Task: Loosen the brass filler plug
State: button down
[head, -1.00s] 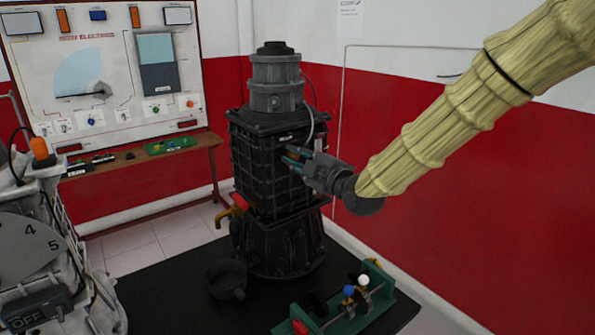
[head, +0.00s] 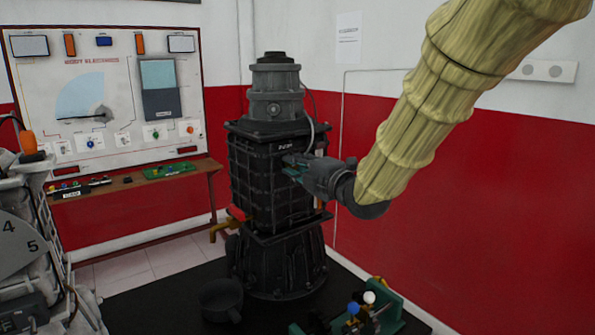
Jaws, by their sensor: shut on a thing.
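The dark ribbed engine trainer (head: 258,190) stands upright on a black mat, with a grey ringed top. My gripper (head: 288,166) reaches in from the right, with its fingertips at the upper right part of the ribbed body, just below a small white label. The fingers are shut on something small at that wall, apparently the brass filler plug. The plug itself is hidden by the fingers, so I cannot see how far it is turned.
A red-handled brass tap (head: 222,228) sticks out at the trainer's lower left. A dark pan (head: 221,299) and a green stand (head: 385,318) with coloured knobs are on the mat (head: 150,300). Another machine (head: 40,260) is at left. A panel board (head: 105,90) stands behind.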

jog(key=shift+a, duration=0.1)
jog(key=c, duration=1.3)
grip_release()
jog(key=shift+s+a, duration=0.1)
jog(key=v, duration=1.2)
